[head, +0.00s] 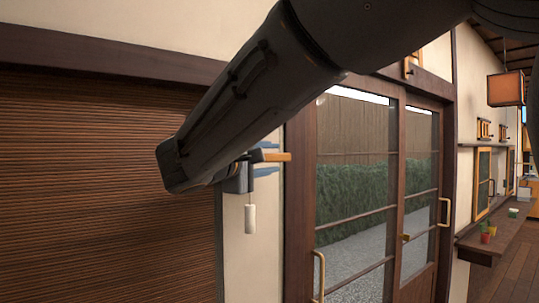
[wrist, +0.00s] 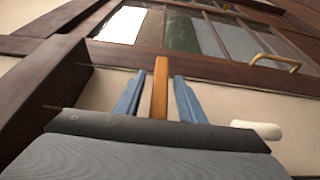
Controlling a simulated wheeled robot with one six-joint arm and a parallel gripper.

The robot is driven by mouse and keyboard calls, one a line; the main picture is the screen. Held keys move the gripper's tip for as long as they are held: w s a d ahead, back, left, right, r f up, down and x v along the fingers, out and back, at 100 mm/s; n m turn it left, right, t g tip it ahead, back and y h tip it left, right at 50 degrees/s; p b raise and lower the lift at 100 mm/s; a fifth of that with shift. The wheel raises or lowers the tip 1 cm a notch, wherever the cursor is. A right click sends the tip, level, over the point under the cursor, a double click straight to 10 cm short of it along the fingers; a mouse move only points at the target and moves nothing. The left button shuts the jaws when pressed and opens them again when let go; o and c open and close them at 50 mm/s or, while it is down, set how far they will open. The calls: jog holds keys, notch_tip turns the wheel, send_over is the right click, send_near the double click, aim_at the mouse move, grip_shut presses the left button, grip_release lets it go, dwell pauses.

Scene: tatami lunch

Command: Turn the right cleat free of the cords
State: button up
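An orange-brown wooden bar, which looks like the cleat (wrist: 160,92), stands between my gripper's two blue fingers in the wrist view. My gripper (wrist: 159,77) is open around it, with a narrow gap on each side. In the head view the cleat (head: 277,157) shows as a short orange bar at the wall between the slatted blind and the glass door. A white cylinder (head: 250,219) hangs on a thin cord below my gripper. It also shows at the right in the wrist view (wrist: 257,130). My arm and gripper hide the cleat's base and any cords on it.
A brown slatted blind (head: 90,190) fills the left wall. Sliding glass doors (head: 350,215) with brass handles stand just right of the cleat. A wooden shelf (head: 495,233) with small pots and a hanging lantern (head: 506,89) are farther right. The wooden floor there looks clear.

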jog(key=shift+c, duration=0.4)
grip_shut()
